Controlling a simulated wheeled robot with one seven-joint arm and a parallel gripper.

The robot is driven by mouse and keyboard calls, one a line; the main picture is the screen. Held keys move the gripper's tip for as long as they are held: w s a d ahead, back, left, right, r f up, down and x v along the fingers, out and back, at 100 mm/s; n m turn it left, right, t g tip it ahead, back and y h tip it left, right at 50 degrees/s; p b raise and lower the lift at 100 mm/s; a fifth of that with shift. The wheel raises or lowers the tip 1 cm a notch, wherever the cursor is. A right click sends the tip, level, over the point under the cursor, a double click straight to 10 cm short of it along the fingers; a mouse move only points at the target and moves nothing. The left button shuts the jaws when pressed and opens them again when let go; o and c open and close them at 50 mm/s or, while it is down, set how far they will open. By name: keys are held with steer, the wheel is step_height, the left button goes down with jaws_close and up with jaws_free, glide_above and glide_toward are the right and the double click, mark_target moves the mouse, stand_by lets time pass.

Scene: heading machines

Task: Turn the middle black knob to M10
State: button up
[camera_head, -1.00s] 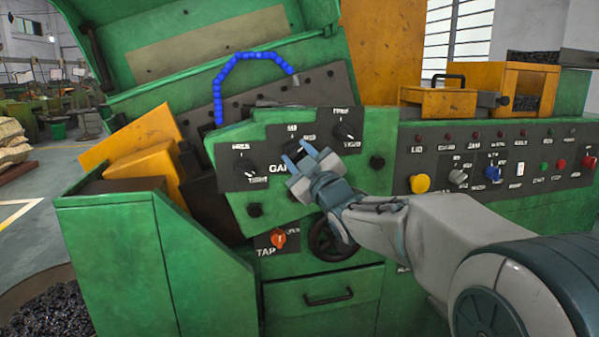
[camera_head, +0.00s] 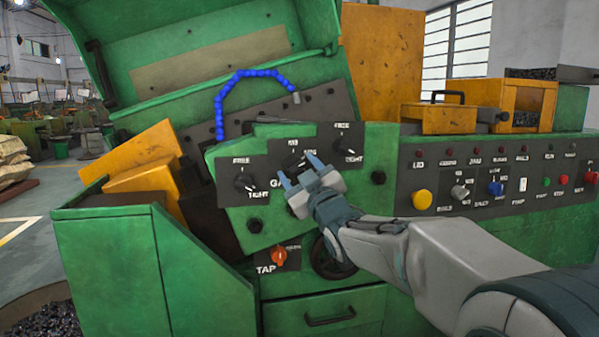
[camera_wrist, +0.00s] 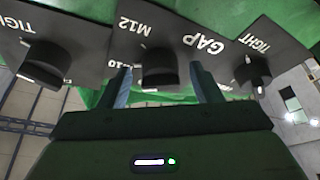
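The middle black knob (camera_head: 293,162) sits on the dark sloped panel of the green machine, with an M8 mark above it in the head view. In the wrist view the middle knob (camera_wrist: 160,69) lies between my two fingers, with M12, 10 and GAP lettering around it. My gripper (camera_head: 299,169) is open in front of it in the head view. In the wrist view my gripper (camera_wrist: 164,84) has one finger on each side of the knob, with gaps visible. I cannot tell whether the fingertips reach past its face. The knob's exact pointer setting is unclear.
Two similar black knobs flank it: the left FREE/TIGHT knob (camera_head: 243,182) and the right one (camera_head: 348,156). A blue hose (camera_head: 240,77) arches above.

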steer(key=v, duration=1.3)
steer(key=shift+s+f, duration=0.2)
steer(key=shift+s, duration=0.15)
steer(key=shift+d+r, duration=0.1)
steer(key=shift+d, duration=0.05)
